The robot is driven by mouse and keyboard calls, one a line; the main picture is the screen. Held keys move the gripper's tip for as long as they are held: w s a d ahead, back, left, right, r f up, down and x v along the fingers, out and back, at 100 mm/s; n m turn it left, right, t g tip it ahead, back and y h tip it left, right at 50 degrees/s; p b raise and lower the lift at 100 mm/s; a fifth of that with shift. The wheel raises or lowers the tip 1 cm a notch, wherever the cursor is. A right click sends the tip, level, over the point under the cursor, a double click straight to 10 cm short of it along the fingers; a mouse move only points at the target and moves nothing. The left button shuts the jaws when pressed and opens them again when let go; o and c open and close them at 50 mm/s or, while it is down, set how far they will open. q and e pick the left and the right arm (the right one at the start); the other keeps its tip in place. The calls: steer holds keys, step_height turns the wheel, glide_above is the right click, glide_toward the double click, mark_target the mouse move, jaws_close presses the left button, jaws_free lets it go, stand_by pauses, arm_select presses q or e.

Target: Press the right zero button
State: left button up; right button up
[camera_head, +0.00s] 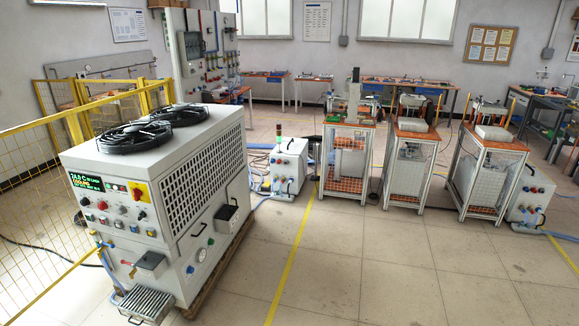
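A large white machine (160,190) with two black fans on top stands at the left. Its front panel has a lit display (88,182) and several coloured buttons and knobs (112,212). Three frame stations with orange tops, a left one (346,150), a middle one (410,155) and a right one (487,160), stand further back. White cabinets, one at the left (289,165) and one at the right (532,200), carry small coloured controls. I cannot tell which control is the right zero button; labels are too small. Neither of my grippers is in view.
A yellow mesh fence (40,190) runs along the left. Blue hoses and dark cables lie on the floor near the white cabinets. Workbenches line the back wall and the right side. The tiled floor (400,270) at the front centre and right is clear, with a yellow line (292,255) across it.

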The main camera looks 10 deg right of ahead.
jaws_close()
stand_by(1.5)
